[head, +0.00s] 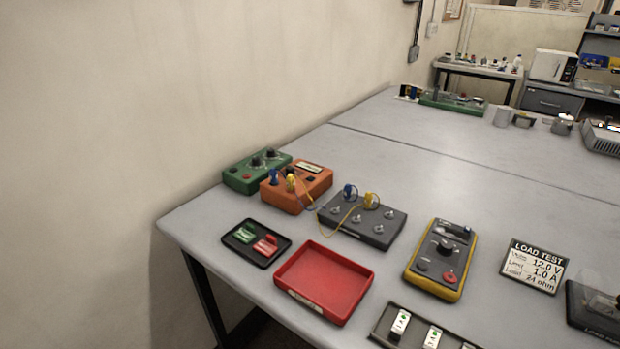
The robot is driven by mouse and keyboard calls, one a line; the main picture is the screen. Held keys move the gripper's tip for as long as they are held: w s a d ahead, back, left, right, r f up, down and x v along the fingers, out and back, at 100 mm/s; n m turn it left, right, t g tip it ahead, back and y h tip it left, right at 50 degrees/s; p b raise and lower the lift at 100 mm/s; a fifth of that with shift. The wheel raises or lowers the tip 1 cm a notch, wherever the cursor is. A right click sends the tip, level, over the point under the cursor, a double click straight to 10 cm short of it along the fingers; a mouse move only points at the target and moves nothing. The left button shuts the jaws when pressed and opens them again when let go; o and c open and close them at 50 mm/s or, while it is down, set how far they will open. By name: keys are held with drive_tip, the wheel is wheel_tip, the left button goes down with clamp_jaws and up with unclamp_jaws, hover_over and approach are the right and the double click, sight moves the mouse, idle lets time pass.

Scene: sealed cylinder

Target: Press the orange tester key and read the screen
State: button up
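A yellow-edged dark handheld meter (440,262) lies on the grey table at the right of centre. It has a small dark screen at its far end, a dial in the middle and a round red-orange key (449,277) near its lower right. The screen's content is too small to read. An orange box (297,197) stands farther left, with a small light-coloured display, a dark key or knob, and blue and yellow plugs. Its display is also unreadable. I cannot tell which of these the task calls the tester. My gripper is not in view.
A dark terminal box (375,232) with yellow leads sits between them. Near the front are a red tray (323,282), a black tray (239,248) with green and red pieces, and a dark holder (377,336). A load test card (535,266) reads 12.0 V, 1.0 A. The table's middle back is clear.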

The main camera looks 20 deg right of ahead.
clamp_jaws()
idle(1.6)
